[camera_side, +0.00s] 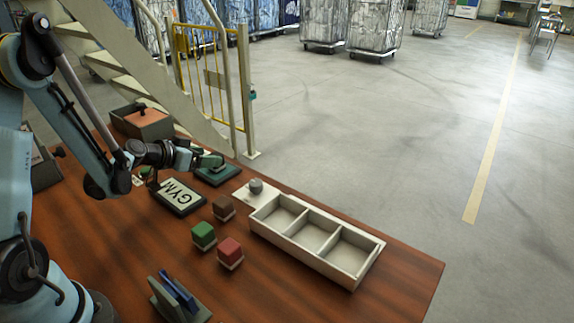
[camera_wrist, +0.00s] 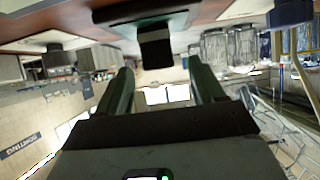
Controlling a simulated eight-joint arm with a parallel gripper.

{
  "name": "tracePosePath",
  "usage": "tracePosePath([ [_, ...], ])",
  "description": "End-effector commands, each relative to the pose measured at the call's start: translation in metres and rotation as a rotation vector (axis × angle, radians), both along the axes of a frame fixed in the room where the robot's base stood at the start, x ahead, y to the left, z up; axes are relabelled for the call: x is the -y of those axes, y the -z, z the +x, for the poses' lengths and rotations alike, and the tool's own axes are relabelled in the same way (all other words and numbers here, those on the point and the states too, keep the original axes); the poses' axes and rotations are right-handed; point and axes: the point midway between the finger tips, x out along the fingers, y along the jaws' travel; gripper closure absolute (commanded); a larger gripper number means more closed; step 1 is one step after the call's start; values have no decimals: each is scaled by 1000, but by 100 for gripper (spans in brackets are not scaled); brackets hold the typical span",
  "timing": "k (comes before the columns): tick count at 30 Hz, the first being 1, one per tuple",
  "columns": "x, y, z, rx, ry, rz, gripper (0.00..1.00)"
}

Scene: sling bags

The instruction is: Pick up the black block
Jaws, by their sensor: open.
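In the wrist view a black block (camera_wrist: 155,48) shows ahead of my gripper (camera_wrist: 161,68), between the lines of its two fingers. It appears against a teal-edged base (camera_wrist: 140,20), and this view is upside down. The fingers are apart with nothing visibly held. In the side view my gripper (camera_side: 210,160) is low over a dark green pad (camera_side: 217,175) at the table's back edge. I cannot make out the black block there; the gripper may hide it.
On the wooden table (camera_side: 400,275) are a GYM sign (camera_side: 179,196), brown (camera_side: 223,207), green (camera_side: 203,235) and red (camera_side: 230,251) blocks, and a three-part white tray (camera_side: 315,263). An orange-topped box (camera_side: 143,122) stands back left, a holder (camera_side: 172,303) in front. Front right is clear.

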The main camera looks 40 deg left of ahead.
Motion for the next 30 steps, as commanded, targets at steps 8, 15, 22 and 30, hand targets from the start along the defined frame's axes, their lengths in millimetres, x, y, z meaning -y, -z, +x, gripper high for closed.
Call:
tracePosePath([
  [8, 1, 16, 33, 0, 2, 1, 32],
  [15, 1, 19, 38, 1, 0, 0, 32],
  [22, 1, 19, 37, 0, 0, 0, 52],
  [30, 1, 19, 37, 0, 0, 0, 93],
])
